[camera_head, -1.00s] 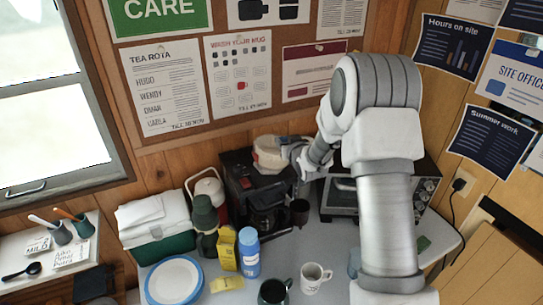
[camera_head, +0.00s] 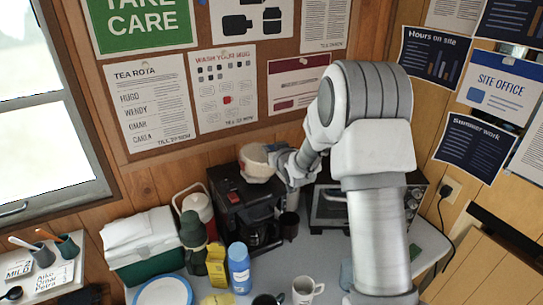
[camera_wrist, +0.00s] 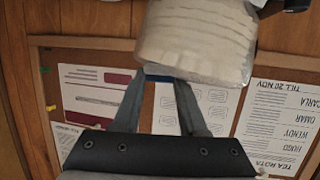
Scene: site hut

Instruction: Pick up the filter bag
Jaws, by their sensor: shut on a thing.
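The filter bag (camera_head: 256,162) is a pale, clear-wrapped bundle with ribbed layers. In the head view it is at the back, above the black coffee machine (camera_head: 232,190). My gripper (camera_head: 274,156) meets it from the right and is shut on it. In the wrist view the filter bag (camera_wrist: 195,40) fills the upper middle, at the tips of my gripper's two grey fingers (camera_wrist: 160,78). The fingertips are partly hidden by the bag's lower edge.
A pinboard (camera_head: 240,142) stands close behind the bag. A toaster oven (camera_head: 328,208) is to the coffee machine's right. A blue flask (camera_head: 239,268), yellow box (camera_head: 216,266), green-and-white cooler (camera_head: 150,265) and white mug (camera_head: 304,291) crowd the table.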

